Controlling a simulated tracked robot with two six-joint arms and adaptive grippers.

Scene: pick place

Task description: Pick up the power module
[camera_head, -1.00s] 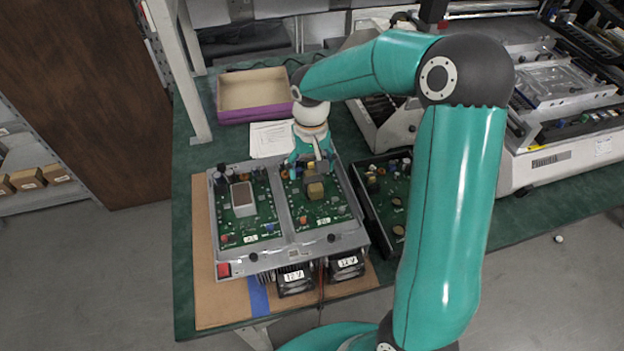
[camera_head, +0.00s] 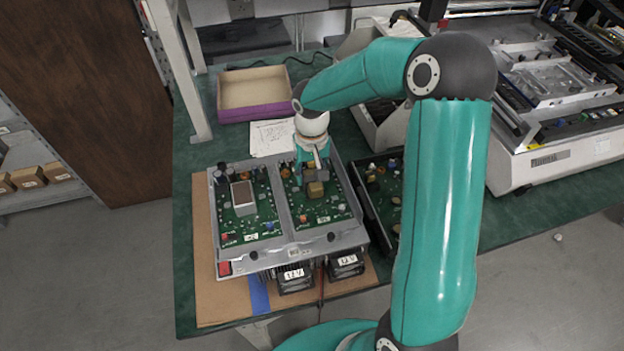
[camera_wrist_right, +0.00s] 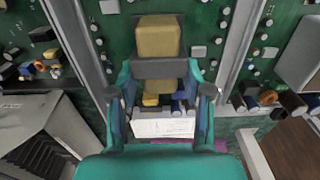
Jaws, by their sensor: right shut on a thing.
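A yellow and grey block, which I take to be the power module (camera_head: 316,189), is at the right-hand circuit board of the open metal case (camera_head: 281,255). In the right wrist view the block (camera_wrist_right: 158,37) shows a yellow middle with grey parts at its ends. My right gripper (camera_head: 314,165) comes down at its rear, fingers on either side of the grey part. In the right wrist view the right gripper (camera_wrist_right: 160,80) is shut on it. Whether the block is clear of the board cannot be told. My left gripper is not in view.
A grey box with a brown top (camera_head: 243,196) stands on the left-hand board. A dark tray of parts (camera_head: 371,222) lies close right of the case. A purple open box (camera_head: 254,113) and papers (camera_head: 271,138) are behind it.

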